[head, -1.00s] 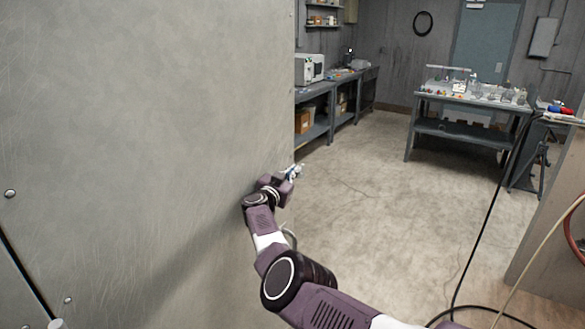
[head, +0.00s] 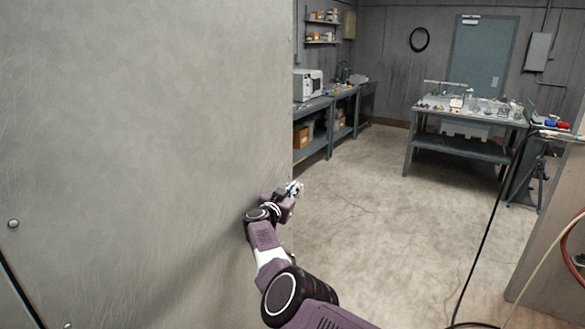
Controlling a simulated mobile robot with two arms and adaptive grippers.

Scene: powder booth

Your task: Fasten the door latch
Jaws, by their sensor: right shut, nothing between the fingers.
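A large grey metal panel (head: 140,130), which may be the booth door, fills the left half of the head view. Its straight right edge runs down the middle of the picture. I cannot make out a latch on the part that shows. My right gripper (head: 294,188) is at that edge, small and partly hidden by its own wrist, and it is shut with nothing in it. I cannot tell whether it touches the panel. My left gripper is out of the picture.
Open concrete floor (head: 370,225) lies right of the panel. A work table (head: 459,148) with glassware and a bench (head: 325,105) with a white machine (head: 308,85) stand farther back. A dark cable (head: 488,215) hangs at the right, beside a wooden panel (head: 555,235).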

